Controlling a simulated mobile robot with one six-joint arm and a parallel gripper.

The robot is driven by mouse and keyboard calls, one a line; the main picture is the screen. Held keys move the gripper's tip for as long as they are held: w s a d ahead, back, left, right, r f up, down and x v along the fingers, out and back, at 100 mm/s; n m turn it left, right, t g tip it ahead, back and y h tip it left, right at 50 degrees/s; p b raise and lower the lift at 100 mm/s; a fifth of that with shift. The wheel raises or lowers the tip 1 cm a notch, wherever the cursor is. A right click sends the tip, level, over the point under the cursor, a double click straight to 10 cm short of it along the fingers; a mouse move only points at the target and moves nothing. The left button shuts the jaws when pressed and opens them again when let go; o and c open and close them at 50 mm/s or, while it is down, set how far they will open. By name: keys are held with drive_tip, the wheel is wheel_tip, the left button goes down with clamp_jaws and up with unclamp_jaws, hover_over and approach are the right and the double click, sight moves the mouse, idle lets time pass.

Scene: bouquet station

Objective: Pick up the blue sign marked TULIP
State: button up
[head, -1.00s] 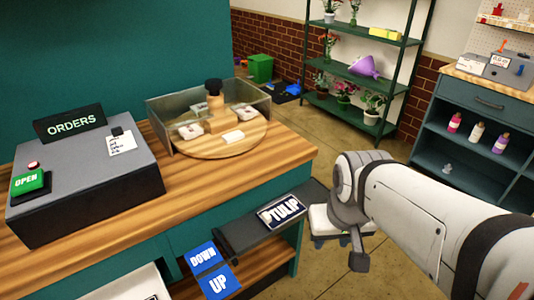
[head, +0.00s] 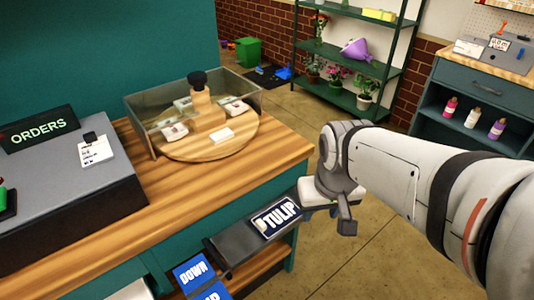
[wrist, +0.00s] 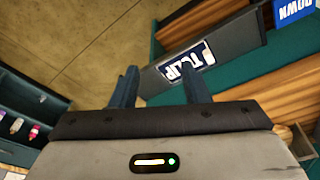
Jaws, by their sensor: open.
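The TULIP sign (head: 279,217) is a dark navy plate with a white border and white letters. It lies at the right end of a long dark grey ledge (head: 238,243) on the counter's front. In the wrist view the sign (wrist: 186,63) appears just beyond the fingers, on the ledge (wrist: 238,38). My gripper (wrist: 160,78) is open and empty. Its right finger overlaps the lower edge of the sign in that view; I cannot tell whether they touch.
Brighter blue DOWN (head: 193,272) and UP (head: 212,292) signs sit left of the ledge. Above is a wooden counter (head: 180,195) with a glass-sided display (head: 140,128) and a grey ORDERS box (head: 75,190). A plant shelf (head: 352,102) stands behind. Floor right of the counter is clear.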

drive_tip(key=w+a+f+n+g, duration=0.1)
drive_tip(key=w+a+f+n, duration=0.3)
drive_tip(key=w, duration=0.3)
drive_tip(key=n+g+p, duration=0.1)
drive_tip(key=n, duration=0.1)
approach(259, 220)
drive_tip(key=d, duration=0.1)
drive_tip(key=f, duration=0.5)
drive_tip(key=a+f, duration=0.1)
drive_tip(key=f, duration=0.2)
drive_tip(key=shift+w+f, duration=0.1)
drive_tip(key=shift+f, duration=0.55)
clamp_jaws()
